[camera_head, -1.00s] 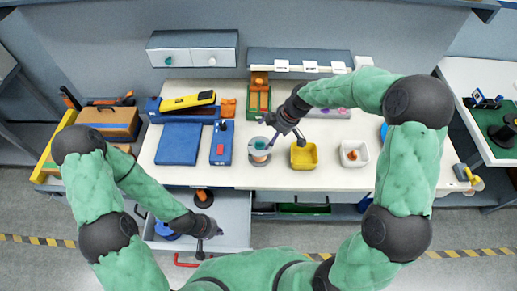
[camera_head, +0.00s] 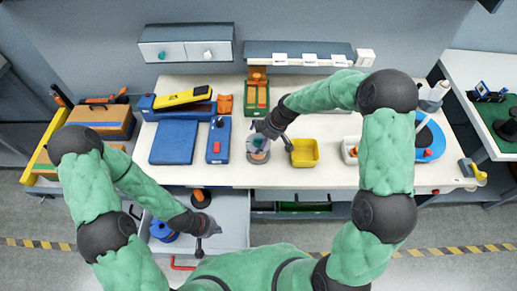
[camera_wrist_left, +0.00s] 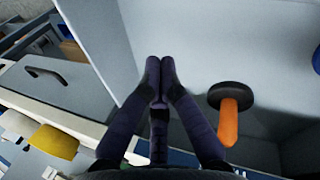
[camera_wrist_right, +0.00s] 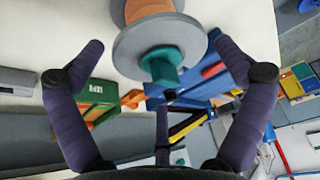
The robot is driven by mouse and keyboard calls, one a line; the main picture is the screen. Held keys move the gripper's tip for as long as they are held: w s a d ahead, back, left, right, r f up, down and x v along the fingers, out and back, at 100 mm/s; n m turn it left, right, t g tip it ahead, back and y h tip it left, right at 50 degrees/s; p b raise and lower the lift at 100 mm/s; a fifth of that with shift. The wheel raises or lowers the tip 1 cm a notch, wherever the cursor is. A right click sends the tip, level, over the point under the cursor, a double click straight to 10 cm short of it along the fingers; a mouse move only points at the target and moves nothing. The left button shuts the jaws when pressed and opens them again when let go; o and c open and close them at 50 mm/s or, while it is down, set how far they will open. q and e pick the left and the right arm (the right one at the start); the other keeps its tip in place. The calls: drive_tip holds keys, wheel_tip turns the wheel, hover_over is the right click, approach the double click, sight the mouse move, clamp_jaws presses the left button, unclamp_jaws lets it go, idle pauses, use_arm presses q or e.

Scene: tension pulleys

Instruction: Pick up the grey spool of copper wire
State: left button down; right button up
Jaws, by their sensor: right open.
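The grey spool of copper wire (camera_head: 258,156) stands on the white worktop, partly hidden by my right gripper (camera_head: 270,134) in the head view. In the right wrist view the grey spool (camera_wrist_right: 190,40) shows a wide grey flange and copper-orange winding, with a small teal spool-shaped piece (camera_wrist_right: 162,66) at its end. My right gripper (camera_wrist_right: 160,50) is open, its fingers on either side of the spool and apart from it. My left gripper (camera_head: 208,232) is over the open grey drawer; in the left wrist view its fingertips (camera_wrist_left: 160,72) are together and empty.
A yellow bin (camera_head: 304,154) stands close right of the spool, and a blue device with a red button (camera_head: 218,142) stands left. The drawer (camera_head: 232,210) holds a blue spool (camera_head: 163,231) and a black disc with an orange handle (camera_wrist_left: 230,100).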

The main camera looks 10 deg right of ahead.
sight(259, 142)
drive_tip(key=x, duration=0.4)
drive_tip(key=shift+s+f, duration=0.1)
drive_tip(key=shift+c, duration=0.3)
drive_tip(key=c, duration=1.3)
